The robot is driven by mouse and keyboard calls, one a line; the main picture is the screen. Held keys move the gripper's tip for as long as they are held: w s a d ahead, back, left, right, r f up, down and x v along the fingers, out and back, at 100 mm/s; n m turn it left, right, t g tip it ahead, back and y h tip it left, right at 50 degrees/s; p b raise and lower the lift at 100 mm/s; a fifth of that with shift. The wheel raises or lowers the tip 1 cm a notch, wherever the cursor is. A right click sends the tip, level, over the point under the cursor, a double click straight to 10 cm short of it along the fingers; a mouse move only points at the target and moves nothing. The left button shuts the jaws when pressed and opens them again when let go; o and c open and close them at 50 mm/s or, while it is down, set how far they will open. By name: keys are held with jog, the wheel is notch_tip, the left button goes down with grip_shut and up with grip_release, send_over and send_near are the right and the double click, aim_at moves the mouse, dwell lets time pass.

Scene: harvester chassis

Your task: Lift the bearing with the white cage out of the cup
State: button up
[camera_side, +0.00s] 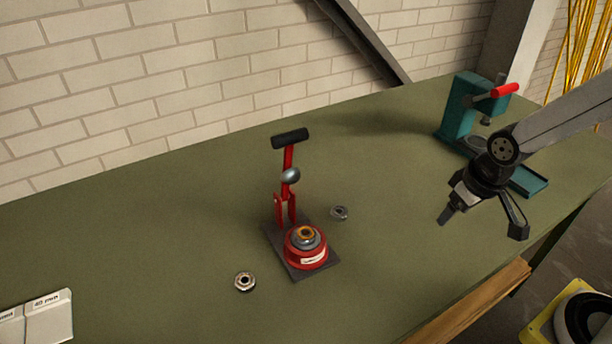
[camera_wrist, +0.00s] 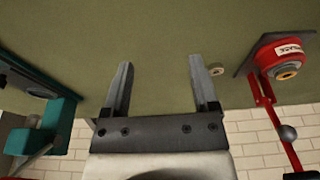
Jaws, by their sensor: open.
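A red cup (camera_side: 306,256) with a white label stands on a dark base plate (camera_side: 328,261). A bearing (camera_side: 306,235) with an orange-brown ring sits in the top of the cup; I cannot see a white cage on it. The cup (camera_wrist: 270,53) and this bearing (camera_wrist: 287,71) also show at the right of the wrist view. My gripper (camera_side: 480,223) is open and empty, above the bench well to the right of the cup. Its two fingers (camera_wrist: 160,62) are spread in the wrist view with bare bench between them.
A red lever (camera_side: 288,160) with a black handle rises behind the cup. Loose bearings lie to its right (camera_side: 340,213) and left (camera_side: 245,282). A teal press (camera_side: 458,108) stands behind my gripper. White boxes (camera_side: 48,318) are at front left. The bench between gripper and cup is mostly clear.

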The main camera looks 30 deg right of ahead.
jog(key=w+a+r+n+g, duration=0.1)
jog(key=w+a+n, duration=0.2)
jog(key=w+a, duration=0.25)
jog(key=w+a+r+n, duration=0.2)
jog(key=w+a, duration=0.3)
jog(key=a, duration=0.1)
jog(key=r+n+g, duration=0.1)
jog(key=n+g, duration=0.1)
jog(key=n, duration=0.2)
send_over(305, 233)
jog(key=shift+r, duration=0.2)
jog(key=shift+f, duration=3)
